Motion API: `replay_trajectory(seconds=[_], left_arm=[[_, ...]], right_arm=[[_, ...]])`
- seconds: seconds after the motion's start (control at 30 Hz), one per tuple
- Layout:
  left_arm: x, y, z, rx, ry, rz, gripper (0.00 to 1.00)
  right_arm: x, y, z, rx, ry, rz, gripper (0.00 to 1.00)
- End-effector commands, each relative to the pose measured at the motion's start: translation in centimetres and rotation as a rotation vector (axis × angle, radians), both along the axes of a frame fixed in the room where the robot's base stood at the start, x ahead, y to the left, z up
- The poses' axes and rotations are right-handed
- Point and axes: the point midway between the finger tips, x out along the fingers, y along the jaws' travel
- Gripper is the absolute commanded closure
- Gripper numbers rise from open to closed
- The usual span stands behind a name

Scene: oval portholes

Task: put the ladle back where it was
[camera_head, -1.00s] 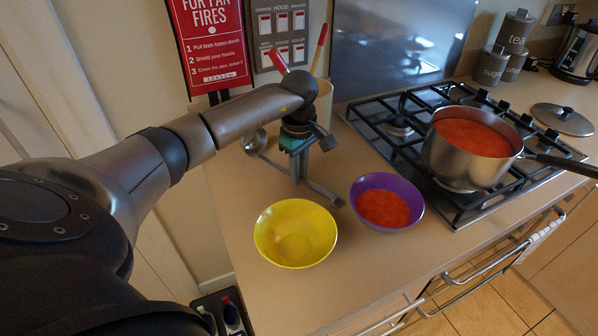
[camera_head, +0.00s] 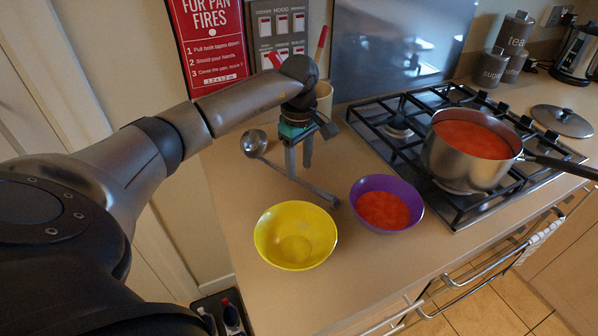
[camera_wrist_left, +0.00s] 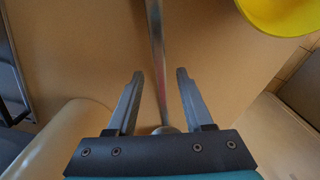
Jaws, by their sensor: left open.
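The metal ladle lies on the counter, its round bowl (camera_head: 254,143) near the wall and its long handle (camera_head: 318,190) reaching towards the gap between the yellow and purple bowls. My left gripper (camera_head: 298,172) is open, pointing down over the ladle. In the left wrist view the handle (camera_wrist_left: 157,45) runs lengthwise between the two spread fingers (camera_wrist_left: 160,74) with a gap on both sides. The near end at the bottom of that view is partly hidden by the gripper body. My right gripper is not in view.
A yellow bowl (camera_head: 295,205) and a purple bowl (camera_head: 362,189) with red soup (camera_head: 383,210) stand in front. A cream utensil pot (camera_head: 325,98) stands behind my gripper. A pot of red soup (camera_head: 452,160) sits on the hob (camera_head: 398,150) at right.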

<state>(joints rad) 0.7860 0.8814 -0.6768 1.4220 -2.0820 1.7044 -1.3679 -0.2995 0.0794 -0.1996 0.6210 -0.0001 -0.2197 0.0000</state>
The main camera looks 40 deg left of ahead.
Motion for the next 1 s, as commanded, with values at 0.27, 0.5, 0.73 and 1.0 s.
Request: replay_trajectory(seconds=[0.27, 0.5, 0.73, 1.0], left_arm=[[0.0, 0.0, 6.2, 0.002, -0.003, -0.001, 0.48], [-0.1, 0.0, 8.5, 0.001, -0.001, 0.001, 0.48], [-0.1, 0.0, 8.7, 0.001, 0.001, 0.001, 0.48], [-0.1, 0.0, 8.7, 0.001, 0.0, 0.0, 0.48]], right_arm=[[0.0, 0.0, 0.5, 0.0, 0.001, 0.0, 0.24], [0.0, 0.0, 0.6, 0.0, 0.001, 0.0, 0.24], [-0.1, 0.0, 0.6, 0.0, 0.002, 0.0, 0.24], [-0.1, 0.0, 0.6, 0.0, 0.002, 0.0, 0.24]])
